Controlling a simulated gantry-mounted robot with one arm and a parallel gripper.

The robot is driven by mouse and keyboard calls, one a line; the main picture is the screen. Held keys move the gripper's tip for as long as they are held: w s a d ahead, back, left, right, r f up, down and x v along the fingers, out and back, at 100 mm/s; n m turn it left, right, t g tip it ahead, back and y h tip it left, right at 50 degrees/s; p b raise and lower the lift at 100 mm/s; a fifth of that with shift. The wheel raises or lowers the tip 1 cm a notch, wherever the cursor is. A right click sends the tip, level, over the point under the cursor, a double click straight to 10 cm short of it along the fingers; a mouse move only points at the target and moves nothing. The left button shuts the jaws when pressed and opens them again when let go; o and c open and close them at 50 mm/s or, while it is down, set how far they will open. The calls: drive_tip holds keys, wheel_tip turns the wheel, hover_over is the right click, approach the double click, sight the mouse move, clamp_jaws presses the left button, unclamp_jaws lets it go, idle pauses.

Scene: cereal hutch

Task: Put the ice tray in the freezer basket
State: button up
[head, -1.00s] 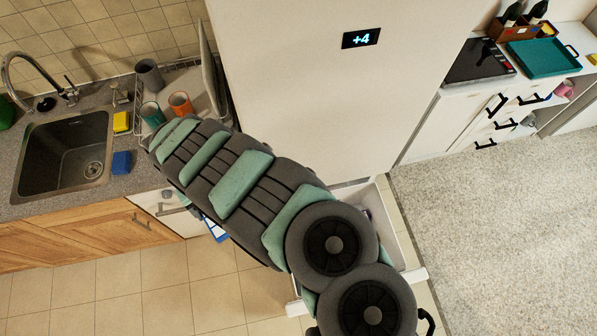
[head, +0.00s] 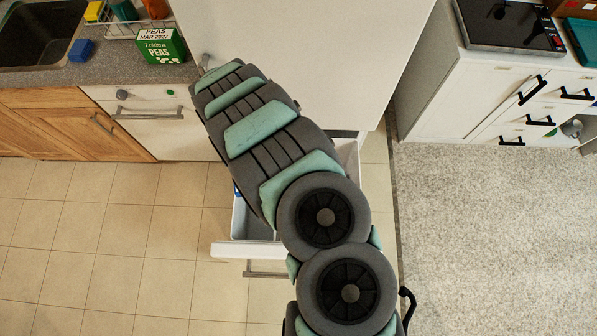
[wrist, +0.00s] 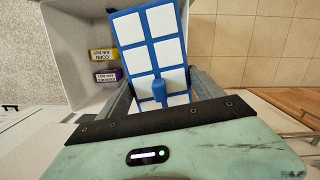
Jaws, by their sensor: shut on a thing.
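The ice tray (wrist: 150,48) is blue with white cells, seen in the wrist view. My gripper (wrist: 160,92) is shut on its near end, by a blue tab. The tray appears over or beside the open white freezer basket (wrist: 68,30); its exact height is unclear. In the head view the basket (head: 232,249) is pulled out below the tall white fridge (head: 310,60). There my arm hides my gripper and most of the tray.
A yellow packet (wrist: 102,55) and a purple packet (wrist: 108,76) lie in the basket. A green peas box (head: 163,46) stands on the counter at the left. Tiled floor left of the basket is clear.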

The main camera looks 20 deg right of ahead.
drive_tip(key=shift+s+a+f+m+b, duration=0.2)
drive_tip(key=shift+s+f+m+b, duration=0.15)
drive_tip(key=shift+f+b, duration=6.6)
drive_tip(key=shift+s+a+f+m+b, duration=0.35)
drive_tip(key=shift+f+b, duration=3.5)
drive_tip(key=shift+f, duration=6.05)
drive_tip(key=shift+s+a+f+m+b, duration=0.15)
drive_tip(key=shift+f+m+b, duration=0.35)
drive_tip(key=shift+f+b, duration=6.45)
drive_tip(key=f+p, duration=0.3)
drive_tip(key=shift+w, duration=0.2)
drive_tip(key=shift+s+f+b, duration=0.1)
drive_tip(key=shift+f+b, duration=0.4)
drive_tip(key=shift+f, duration=0.1)
drive_tip(key=o, duration=1.6)
drive_tip(key=shift+o, duration=0.2)
drive_tip(key=shift+r, duration=0.1)
wheel_tip(320, 180, up, 13)
drive_tip(key=w+p, duration=0.1)
drive_tip(key=p, duration=0.7)
drive_tip(key=shift+w+d, duration=0.25)
drive_tip(key=shift+d, duration=0.1)
